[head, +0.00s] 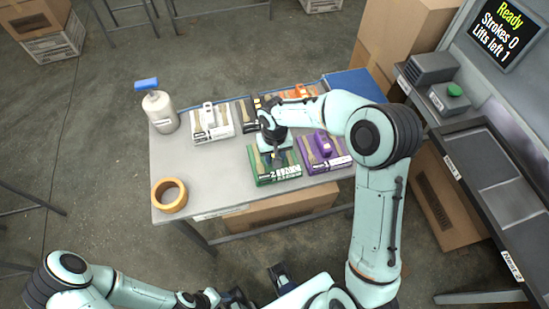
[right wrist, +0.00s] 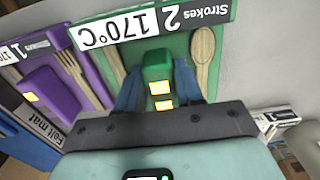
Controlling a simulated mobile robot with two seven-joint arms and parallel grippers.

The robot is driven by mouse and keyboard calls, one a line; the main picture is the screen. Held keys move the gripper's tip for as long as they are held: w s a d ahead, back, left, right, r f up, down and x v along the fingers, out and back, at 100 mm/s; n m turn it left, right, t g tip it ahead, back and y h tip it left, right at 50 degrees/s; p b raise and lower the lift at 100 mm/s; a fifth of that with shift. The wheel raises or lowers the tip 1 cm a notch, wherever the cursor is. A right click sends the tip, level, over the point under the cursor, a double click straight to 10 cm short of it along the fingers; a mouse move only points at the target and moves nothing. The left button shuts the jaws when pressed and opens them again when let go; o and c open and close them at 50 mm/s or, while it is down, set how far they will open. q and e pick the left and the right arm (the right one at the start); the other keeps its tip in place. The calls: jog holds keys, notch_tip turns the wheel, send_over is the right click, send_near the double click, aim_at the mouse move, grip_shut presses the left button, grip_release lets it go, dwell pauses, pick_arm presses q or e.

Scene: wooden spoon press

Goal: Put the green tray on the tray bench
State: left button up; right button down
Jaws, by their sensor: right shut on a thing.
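The green tray (head: 262,177) is at the front middle of the grey table (head: 220,170). It carries wooden spoons and a label reading 2 Strokes, 170°C, clear in the right wrist view (right wrist: 197,40). My right gripper (head: 275,156) reaches down over it. Its blue fingers (right wrist: 158,90) are shut on the tray's green handle (right wrist: 157,68). I cannot tell whether the tray is lifted off the table. My left gripper (head: 238,298) is low at the bottom edge of the head view; its jaws are unclear. No readable label tells me which surface is the tray bench.
A purple tray (head: 338,160) sits close to the right of the green one. White (head: 212,133), black and orange (head: 297,93) trays are behind.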

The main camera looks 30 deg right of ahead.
jog(key=shift+f, duration=0.85)
jog(key=shift+f, duration=0.1)
jog(key=c, duration=1.1)
grip_release()
jog(key=shift+f, duration=0.15)
jog(key=o, duration=0.4)
jog(key=shift+r, duration=0.2)
notch_tip(320, 180, up, 12)
jog(key=shift+r+p, duration=0.1)
jog(key=shift+p, duration=0.4)
